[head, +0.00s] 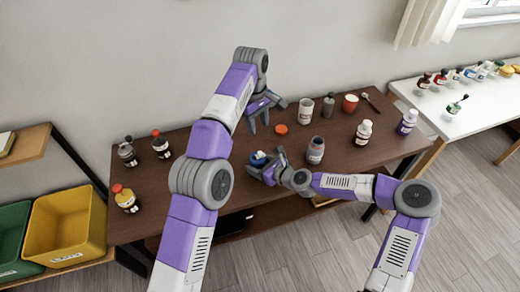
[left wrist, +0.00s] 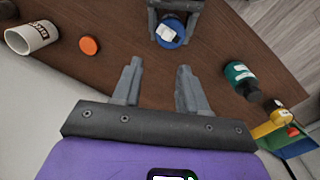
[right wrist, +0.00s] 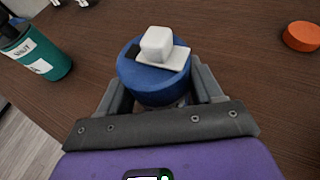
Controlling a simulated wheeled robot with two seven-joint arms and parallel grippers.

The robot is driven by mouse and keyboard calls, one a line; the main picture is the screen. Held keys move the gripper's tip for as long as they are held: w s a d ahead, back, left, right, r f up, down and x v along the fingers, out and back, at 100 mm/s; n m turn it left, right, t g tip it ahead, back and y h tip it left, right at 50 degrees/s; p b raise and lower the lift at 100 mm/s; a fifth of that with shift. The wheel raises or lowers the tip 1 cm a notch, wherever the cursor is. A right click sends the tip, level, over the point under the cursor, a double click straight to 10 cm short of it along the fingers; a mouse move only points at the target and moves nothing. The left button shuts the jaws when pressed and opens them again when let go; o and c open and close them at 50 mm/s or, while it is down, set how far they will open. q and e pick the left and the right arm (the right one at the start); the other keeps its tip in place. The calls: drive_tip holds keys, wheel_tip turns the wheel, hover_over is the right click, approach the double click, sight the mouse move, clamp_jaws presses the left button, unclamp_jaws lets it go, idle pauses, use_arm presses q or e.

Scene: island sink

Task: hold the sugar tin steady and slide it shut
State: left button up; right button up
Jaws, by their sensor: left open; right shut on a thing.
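The sugar tin is a round blue tin (right wrist: 150,85) with a white sliding plate (right wrist: 178,60) and a white block-shaped knob (right wrist: 157,42) on top. A dark patch, seemingly the opening, shows left of the plate, which reaches toward the right rim in the right wrist view. My right gripper (head: 264,163) is shut around the tin's sides near the table's front. The tin looks upright. My left gripper (head: 266,118) is open and empty, apart from the tin and behind it in the head view. In the left wrist view, the tin (left wrist: 172,38) lies beyond my open fingers (left wrist: 160,66).
An orange lid (head: 281,129) lies near the tin. A white mug (head: 306,111), red cup (head: 350,103), grey jar (head: 316,150) and bottles stand on the right; several bottles (head: 161,145) stand on the left. A yellow bin (head: 66,225) is beside the table.

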sight(260, 153)
use_arm(q)
drive_tip(key=m, duration=0.3)
drive_tip(key=s+m, duration=0.1)
drive_tip(key=shift+d+r+y, duration=0.1)
drive_tip(key=shift+d+y, duration=0.25)
drive_tip(key=shift+y, duration=0.05)
wheel_tip(260, 153, down, 12)
drive_tip(key=shift+r, duration=0.15)
idle(0.4)
clamp_jaws()
